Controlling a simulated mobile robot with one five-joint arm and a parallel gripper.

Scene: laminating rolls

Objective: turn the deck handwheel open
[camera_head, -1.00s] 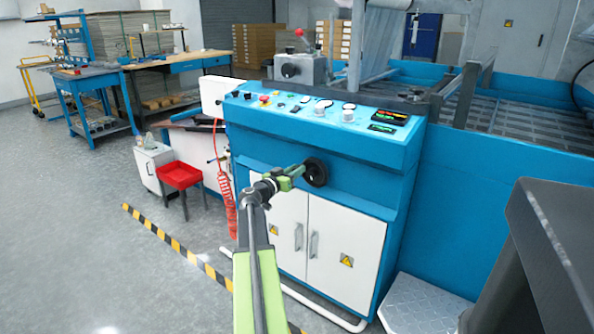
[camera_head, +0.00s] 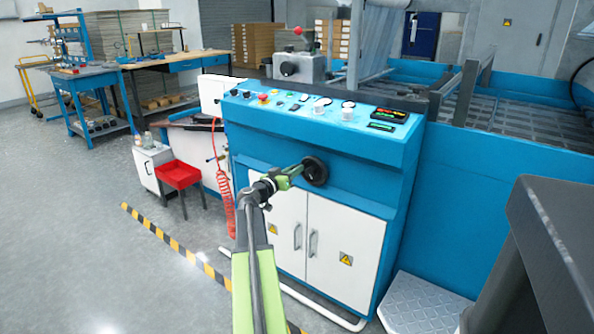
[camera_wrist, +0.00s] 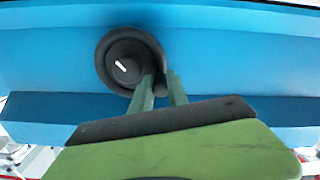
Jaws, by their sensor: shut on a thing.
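The black round handwheel (camera_head: 315,171) sits on the front face of the blue machine, below its control panel. In the wrist view the handwheel (camera_wrist: 127,62) shows a dark rim and a hub with a short white mark tilted to the upper left. My green gripper (camera_head: 297,172) reaches it from the left in the head view. In the wrist view my gripper's fingers (camera_wrist: 160,84) are at the lower right of the wheel, shut on its rim. The part of the rim between the fingers is partly hidden.
The blue control panel (camera_head: 330,112) with knobs and buttons juts out above the wheel. White cabinet doors (camera_head: 325,245) with handles are below. A red coiled hose (camera_head: 226,199) hangs at the left. A dark block (camera_head: 550,250) stands at the near right. Floor at the left is open.

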